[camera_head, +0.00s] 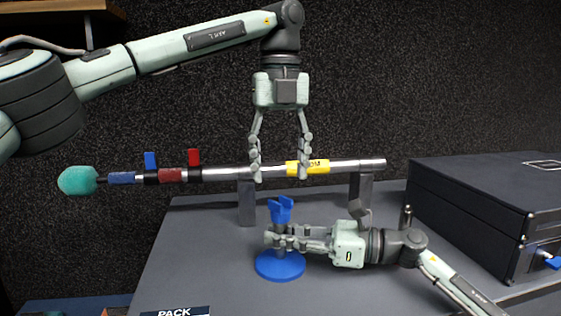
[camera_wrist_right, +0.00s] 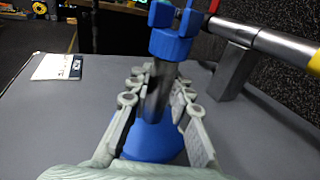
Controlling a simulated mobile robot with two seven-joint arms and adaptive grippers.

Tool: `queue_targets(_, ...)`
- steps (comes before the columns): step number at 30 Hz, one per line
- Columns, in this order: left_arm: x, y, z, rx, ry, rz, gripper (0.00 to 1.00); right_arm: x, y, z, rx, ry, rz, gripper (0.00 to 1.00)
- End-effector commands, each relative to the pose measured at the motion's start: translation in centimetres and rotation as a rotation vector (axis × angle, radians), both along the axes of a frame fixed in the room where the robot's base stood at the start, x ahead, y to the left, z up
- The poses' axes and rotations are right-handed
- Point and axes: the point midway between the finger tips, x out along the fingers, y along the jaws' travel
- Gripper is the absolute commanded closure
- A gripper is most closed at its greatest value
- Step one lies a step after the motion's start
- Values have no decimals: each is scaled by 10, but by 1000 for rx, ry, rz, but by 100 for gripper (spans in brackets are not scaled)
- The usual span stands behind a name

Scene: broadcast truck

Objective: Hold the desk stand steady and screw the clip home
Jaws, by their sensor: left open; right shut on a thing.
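The desk stand has a round blue base (camera_head: 280,266) on the grey desktop and an upright metal post, which shows in the right wrist view (camera_wrist_right: 156,98). The blue forked clip (camera_head: 280,208) sits upright at the top of the post; it also shows in the right wrist view (camera_wrist_right: 170,42). I cannot tell whether a thread gap is left under it. My right gripper (camera_head: 279,240) is shut on the post from the right, below the clip. My left gripper (camera_head: 279,173) is open and empty above the clip, pointing down, its fingertips overlapping the pole in the picture.
A silver pole (camera_head: 345,165) with a teal foam end (camera_head: 77,180) and blue and red clamps lies across two grey supports behind the stand. A dark case (camera_head: 470,200) stands at the right. A PACK card (camera_head: 175,312) lies at the front. The desktop left of the stand is clear.

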Motion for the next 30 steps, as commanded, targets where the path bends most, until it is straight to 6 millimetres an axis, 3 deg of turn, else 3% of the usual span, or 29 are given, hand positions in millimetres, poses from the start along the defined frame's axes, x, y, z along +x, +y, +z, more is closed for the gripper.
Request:
queue_targets(6, 1, -1, 3, 2, -3, 476, 43, 0, 0, 0, 0, 0, 0, 100)
queue_targets(12, 2, -1, 5, 1, -4, 709, 43, 0, 0, 0, 0, 0, 0, 100)
queue_targets(25, 2, -1, 4, 1, -4, 759, 43, 0, 0, 0, 0, 0, -1, 100)
queue_targets(30, 2, 0, -9, 2, -3, 759, 43, 0, 0, 0, 0, 0, -1, 100)
